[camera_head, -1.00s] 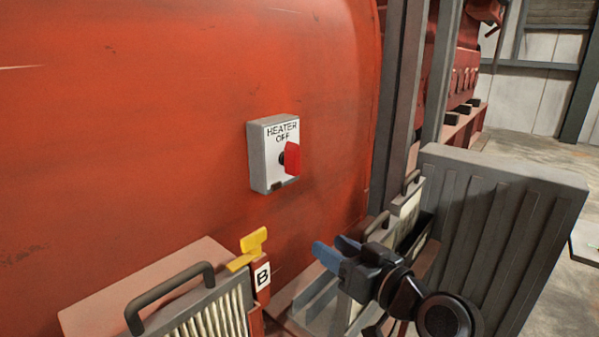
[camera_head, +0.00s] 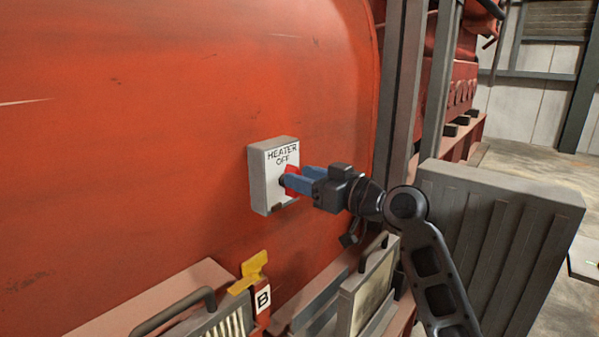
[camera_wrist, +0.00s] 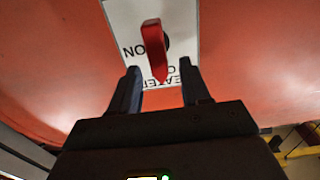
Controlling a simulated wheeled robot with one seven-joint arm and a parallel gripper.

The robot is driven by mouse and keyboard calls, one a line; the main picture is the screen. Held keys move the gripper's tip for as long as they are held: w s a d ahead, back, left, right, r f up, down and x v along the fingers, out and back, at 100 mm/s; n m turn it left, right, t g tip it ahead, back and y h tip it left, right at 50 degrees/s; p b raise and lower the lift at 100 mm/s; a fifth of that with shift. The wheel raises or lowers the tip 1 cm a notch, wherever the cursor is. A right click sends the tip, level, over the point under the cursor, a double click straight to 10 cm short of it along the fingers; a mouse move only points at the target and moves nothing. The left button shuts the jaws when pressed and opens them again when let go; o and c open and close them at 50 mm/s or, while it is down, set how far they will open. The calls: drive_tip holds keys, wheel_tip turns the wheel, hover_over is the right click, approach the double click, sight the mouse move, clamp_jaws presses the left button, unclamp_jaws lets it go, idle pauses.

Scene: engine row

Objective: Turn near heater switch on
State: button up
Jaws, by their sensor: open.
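The heater switch box (camera_head: 266,180) is a grey box with a white face on the red tank wall. "HEATER OFF" reads at its top in the head view. Its red knob (camera_head: 290,171) is partly hidden behind my gripper's fingers. My gripper (camera_head: 288,182) is level with the knob, with its blue fingers pointing at the box. In the wrist view the red knob (camera_wrist: 155,48) stands ahead of the gap between my open fingers (camera_wrist: 158,80), and the letters "ON" show beside it. I see nothing held. Contact with the knob cannot be told.
A yellow lever (camera_head: 250,272) and a "B" label (camera_head: 263,299) stand below the box. Radiator-like panels with handles (camera_head: 175,312) line the bottom. A large grey ribbed panel (camera_head: 500,240) and upright posts (camera_head: 402,90) stand to the right.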

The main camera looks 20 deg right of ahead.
drive_tip(key=shift+x, duration=0.85)
drive_tip(key=shift+c, duration=0.3)
clamp_jaws()
